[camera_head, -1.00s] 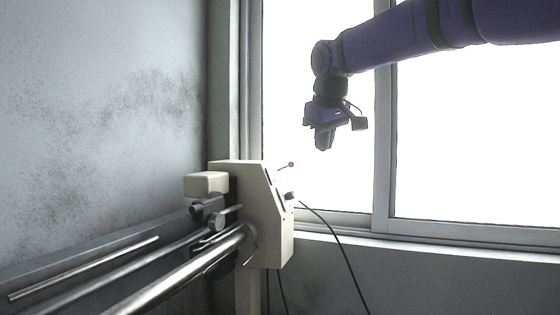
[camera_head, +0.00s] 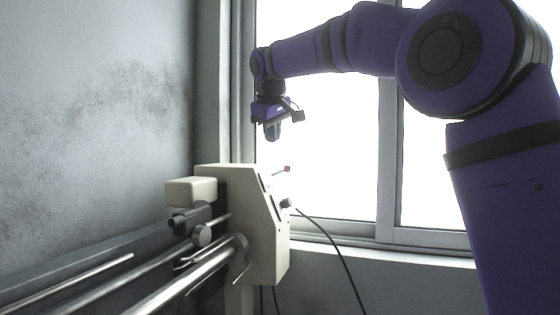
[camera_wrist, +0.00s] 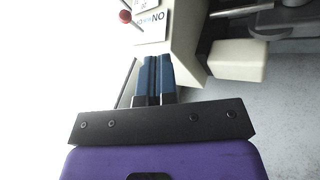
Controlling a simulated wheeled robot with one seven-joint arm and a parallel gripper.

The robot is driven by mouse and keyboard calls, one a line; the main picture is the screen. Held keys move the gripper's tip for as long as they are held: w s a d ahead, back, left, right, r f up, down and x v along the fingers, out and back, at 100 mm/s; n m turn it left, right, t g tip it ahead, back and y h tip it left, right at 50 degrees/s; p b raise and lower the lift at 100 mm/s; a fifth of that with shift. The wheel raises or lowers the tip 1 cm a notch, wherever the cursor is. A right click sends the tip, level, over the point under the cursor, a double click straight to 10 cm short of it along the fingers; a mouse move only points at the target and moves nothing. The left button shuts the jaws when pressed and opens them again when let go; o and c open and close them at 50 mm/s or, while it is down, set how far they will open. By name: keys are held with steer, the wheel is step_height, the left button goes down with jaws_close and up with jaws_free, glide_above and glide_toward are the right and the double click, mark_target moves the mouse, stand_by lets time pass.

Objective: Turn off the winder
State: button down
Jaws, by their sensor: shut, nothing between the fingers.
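The winder's cream end housing (camera_head: 247,215) stands at the left of centre in the head view, with metal rollers (camera_head: 192,267) running to the lower left. A thin lever with a red knob (camera_head: 287,169) sticks out from its right side. In the wrist view the red knob (camera_wrist: 125,16) is at the top left, beside a white label (camera_wrist: 153,22) with partly readable lettering. My gripper (camera_head: 271,135) points down above the housing, apart from it and left of the knob. In the wrist view my gripper's fingers (camera_wrist: 153,62) are together and empty.
A black cable (camera_head: 335,250) hangs from the housing's right side. A window (camera_head: 330,120) and its sill (camera_head: 400,257) are behind. A grey wall (camera_head: 90,100) is at the left. The air between my gripper and the housing is clear.

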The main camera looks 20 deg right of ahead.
steer(key=w+d+f, duration=0.4)
steer(key=w+f, duration=0.3)
steer(key=f, duration=0.1)
steer(key=shift+d+f, duration=0.35)
steer(key=shift+d, duration=0.05)
steer(key=shift+w+d, duration=0.15)
